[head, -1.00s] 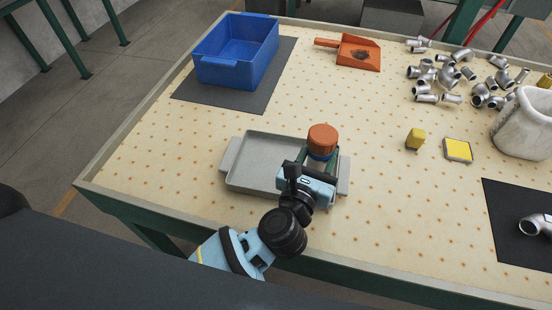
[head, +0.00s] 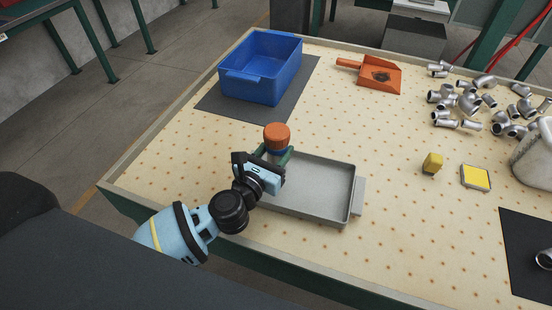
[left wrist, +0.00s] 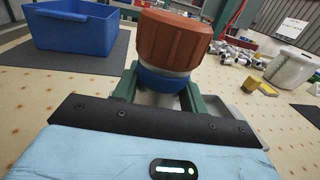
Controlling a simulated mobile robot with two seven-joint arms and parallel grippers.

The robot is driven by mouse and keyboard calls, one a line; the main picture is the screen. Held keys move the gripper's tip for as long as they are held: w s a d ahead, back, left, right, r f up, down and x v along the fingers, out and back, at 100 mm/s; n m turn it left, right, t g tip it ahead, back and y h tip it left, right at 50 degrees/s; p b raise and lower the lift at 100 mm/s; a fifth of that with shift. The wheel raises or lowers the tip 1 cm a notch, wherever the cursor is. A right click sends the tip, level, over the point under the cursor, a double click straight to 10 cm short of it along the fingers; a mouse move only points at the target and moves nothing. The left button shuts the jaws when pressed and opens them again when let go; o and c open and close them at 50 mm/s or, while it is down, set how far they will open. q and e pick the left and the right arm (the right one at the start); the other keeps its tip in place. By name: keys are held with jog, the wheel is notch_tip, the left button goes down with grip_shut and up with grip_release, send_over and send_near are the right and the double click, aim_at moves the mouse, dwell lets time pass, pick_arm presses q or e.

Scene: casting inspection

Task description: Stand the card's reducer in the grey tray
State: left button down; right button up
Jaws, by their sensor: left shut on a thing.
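My left gripper (head: 274,157) is shut on an orange-capped container (head: 277,136) with a blue band below the cap. It holds the container upright at the left end of the grey tray (head: 325,184). The cap (left wrist: 172,45) fills the upper middle of the left wrist view, between green fingers. The container's lower part is hidden, so I cannot tell whether it touches the tray. The tray's visible floor is empty. Several metal fittings (head: 470,103) lie at the back right; I cannot tell which is the reducer. My right gripper is not in view.
A blue bin (head: 262,82) stands on a dark mat at the back left. An orange scoop (head: 385,72), a yellow block (head: 432,163) and a yellow-topped pad (head: 475,177) lie on the table. A white tub (head: 535,158) and a dark mat (head: 522,235) are at right.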

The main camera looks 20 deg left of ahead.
aim_at(276, 161)
pick_arm(q)
notch_tip(276, 161, down, 3)
jog(key=shift+f+b, duration=0.2)
jog(key=shift+b, duration=0.45)
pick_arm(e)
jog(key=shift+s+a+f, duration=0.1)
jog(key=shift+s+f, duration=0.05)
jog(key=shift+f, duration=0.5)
pick_arm(q)
jog(key=shift+r, duration=0.1)
jog(key=shift+f, duration=0.25)
jog(key=c, duration=1.1)
grip_release()
jog(key=shift+o, duration=1.5)
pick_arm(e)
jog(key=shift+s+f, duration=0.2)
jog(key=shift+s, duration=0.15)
